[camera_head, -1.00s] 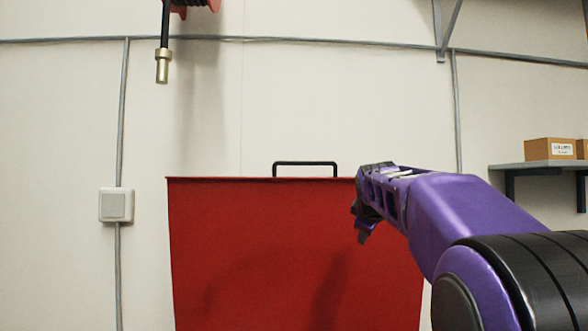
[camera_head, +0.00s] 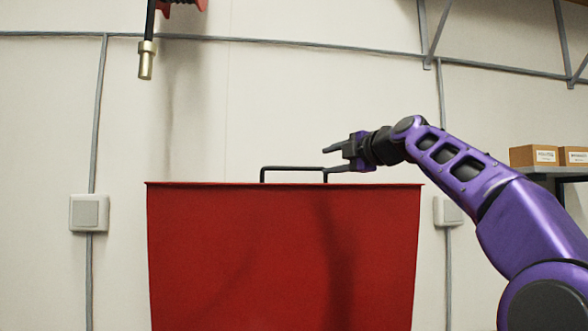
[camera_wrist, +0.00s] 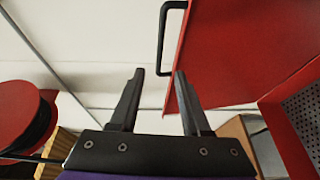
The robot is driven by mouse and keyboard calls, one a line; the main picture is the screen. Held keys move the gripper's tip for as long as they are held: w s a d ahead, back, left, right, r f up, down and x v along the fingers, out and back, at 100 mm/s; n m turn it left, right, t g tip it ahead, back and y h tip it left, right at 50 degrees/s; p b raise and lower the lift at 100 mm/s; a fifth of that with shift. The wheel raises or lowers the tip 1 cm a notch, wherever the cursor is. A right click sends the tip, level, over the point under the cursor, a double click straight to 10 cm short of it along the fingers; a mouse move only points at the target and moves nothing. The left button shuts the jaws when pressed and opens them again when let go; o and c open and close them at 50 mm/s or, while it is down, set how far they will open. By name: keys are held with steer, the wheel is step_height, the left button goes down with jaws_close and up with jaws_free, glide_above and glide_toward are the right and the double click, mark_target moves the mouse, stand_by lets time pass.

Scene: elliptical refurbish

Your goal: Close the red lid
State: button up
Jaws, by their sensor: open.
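The red lid (camera_head: 270,255) stands raised, its broad red face filling the lower middle of the head view. A black bar handle (camera_head: 292,168) rises from its top edge. My gripper (camera_head: 327,160) is open and empty, beside the right end of the handle and just above the lid's top edge. In the wrist view, my gripper (camera_wrist: 158,71) has its fingers apart, with the handle (camera_wrist: 162,45) beyond the tips. The lid (camera_wrist: 250,45) fills the upper right, and its edge passes behind the right finger. I cannot tell whether anything touches.
A red container wall with a perforated inner panel (camera_wrist: 303,110) shows at the right of the wrist view. A red round reel (camera_wrist: 18,112) is at its left. A shelf (camera_head: 550,174) with cardboard boxes (camera_head: 533,156) is at the right. A hose nozzle (camera_head: 146,62) hangs upper left.

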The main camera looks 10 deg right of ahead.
mark_target(296, 169)
steer(key=shift+p+x, duration=4.85)
steer(key=shift+x, duration=3.25)
jaws_close()
steer(key=shift+f, duration=0.1)
